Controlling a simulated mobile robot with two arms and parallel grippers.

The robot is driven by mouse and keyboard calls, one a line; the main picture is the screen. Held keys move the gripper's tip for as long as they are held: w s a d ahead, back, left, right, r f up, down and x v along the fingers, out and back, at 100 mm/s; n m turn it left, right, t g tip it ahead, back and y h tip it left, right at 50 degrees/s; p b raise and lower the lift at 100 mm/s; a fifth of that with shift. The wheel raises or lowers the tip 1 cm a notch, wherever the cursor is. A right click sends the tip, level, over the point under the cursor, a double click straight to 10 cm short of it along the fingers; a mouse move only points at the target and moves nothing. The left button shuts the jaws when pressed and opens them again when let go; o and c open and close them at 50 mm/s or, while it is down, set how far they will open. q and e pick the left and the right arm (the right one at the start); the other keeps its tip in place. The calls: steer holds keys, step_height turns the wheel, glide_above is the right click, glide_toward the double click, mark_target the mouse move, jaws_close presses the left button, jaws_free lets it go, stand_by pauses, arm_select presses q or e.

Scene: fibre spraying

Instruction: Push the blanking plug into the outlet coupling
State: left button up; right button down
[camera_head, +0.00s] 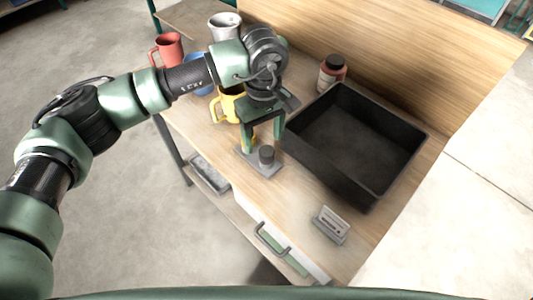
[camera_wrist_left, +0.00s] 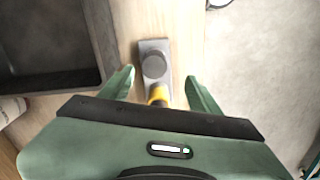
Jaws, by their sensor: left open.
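A small grey plate (camera_head: 262,168) lies on the wooden bench near its front edge; it also shows in the left wrist view (camera_wrist_left: 164,47). A dark grey round cylinder (camera_head: 266,155) stands upright on it, seen from above in the left wrist view (camera_wrist_left: 153,66). A small yellow piece (camera_wrist_left: 159,94) with a dark part shows at the plate's near end; I cannot tell which part is the plug and which is the coupling. My left gripper (camera_head: 262,145) is open, pointing down at the plate, its fingers (camera_wrist_left: 159,82) either side of the yellow piece with visible gaps.
A black open tray (camera_head: 372,112) stands close right of the gripper. A brown jar (camera_head: 331,72), a red mug (camera_head: 168,49), a blue mug (camera_head: 197,62), a yellow mug (camera_head: 228,107) and a white jug (camera_head: 222,25) stand behind. A small card holder (camera_head: 331,225) sits at front.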

mark_target(267, 151)
arm_select(q)
steer(key=f+p, duration=0.2)
steer(key=f, duration=0.1)
steer(key=f+p, duration=0.1)
steer(key=f, duration=0.1)
steer(key=shift+w+d+f, duration=0.2)
steer(key=shift+d+f, duration=0.05)
steer(key=shift+d, duration=0.15)
steer(key=shift+f, duration=0.5)
jaws_close()
steer(key=shift+r, duration=0.1)
